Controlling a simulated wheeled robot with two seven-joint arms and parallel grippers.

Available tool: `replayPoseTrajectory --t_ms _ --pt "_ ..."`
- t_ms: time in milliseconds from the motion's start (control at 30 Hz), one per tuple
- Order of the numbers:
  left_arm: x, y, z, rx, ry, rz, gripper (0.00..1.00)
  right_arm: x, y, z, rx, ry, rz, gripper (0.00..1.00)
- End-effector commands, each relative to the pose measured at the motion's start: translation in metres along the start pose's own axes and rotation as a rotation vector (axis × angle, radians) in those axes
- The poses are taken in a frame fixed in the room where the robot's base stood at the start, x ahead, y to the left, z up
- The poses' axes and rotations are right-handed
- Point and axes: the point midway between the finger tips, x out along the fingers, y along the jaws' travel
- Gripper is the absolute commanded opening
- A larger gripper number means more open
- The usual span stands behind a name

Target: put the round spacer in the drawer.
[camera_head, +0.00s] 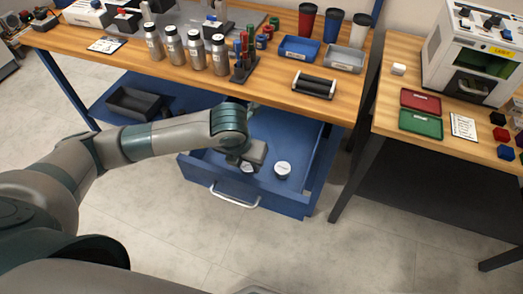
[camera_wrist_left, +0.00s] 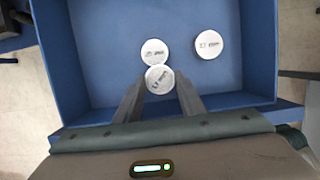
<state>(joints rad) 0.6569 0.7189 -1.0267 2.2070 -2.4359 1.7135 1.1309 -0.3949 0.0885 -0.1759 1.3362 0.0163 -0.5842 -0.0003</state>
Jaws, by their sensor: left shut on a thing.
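The open blue drawer (camera_head: 303,190) sits under the wooden workbench, and its inside also fills the left wrist view (camera_wrist_left: 100,35). My left gripper (camera_head: 247,163) reaches down into the drawer. In the left wrist view its fingers (camera_wrist_left: 160,85) are shut on a round spacer (camera_wrist_left: 159,79) with a white labelled top. A second white-topped round piece (camera_wrist_left: 154,51) lies just beyond the held one, partly overlapped by it in that view. A third (camera_wrist_left: 209,44) lies apart to the right; a white-topped round piece (camera_head: 282,169) also shows in the head view. The held spacer's height above the drawer floor is unclear.
The drawer front has a metal handle (camera_head: 235,198). The workbench (camera_head: 270,95) above carries several silver bottles, cups, a blue tray (camera_head: 299,49) and a black roller (camera_head: 314,84). A second table (camera_head: 385,120) stands right. Drawer floor to the left looks clear.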

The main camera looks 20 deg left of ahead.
Motion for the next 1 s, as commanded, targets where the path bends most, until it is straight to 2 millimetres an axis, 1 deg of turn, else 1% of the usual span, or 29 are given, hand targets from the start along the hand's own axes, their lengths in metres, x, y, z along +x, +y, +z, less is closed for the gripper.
replayPoseTrajectory --t_ms 167,267,367,700,1000 --pt "0.000 0.000 0.003 0.001 0.000 -0.001 0.09 0.000 0.000 0.000 0.000 0.001 0.000 0.30" --pt "0.001 -0.001 0.010 0.001 -0.001 -0.001 0.09 -0.001 -0.001 -0.001 -0.001 0.007 -0.001 0.30" --pt "0.004 0.000 0.023 -0.001 -0.001 0.000 0.09 -0.002 -0.003 -0.003 -0.002 0.021 -0.003 0.30" --pt "0.022 0.000 0.093 -0.002 -0.001 -0.001 0.09 -0.005 -0.012 -0.019 -0.008 0.103 -0.012 0.30" --pt "0.039 0.000 0.150 0.000 0.000 0.000 0.09 -0.008 -0.020 -0.029 -0.013 0.167 -0.021 0.30"
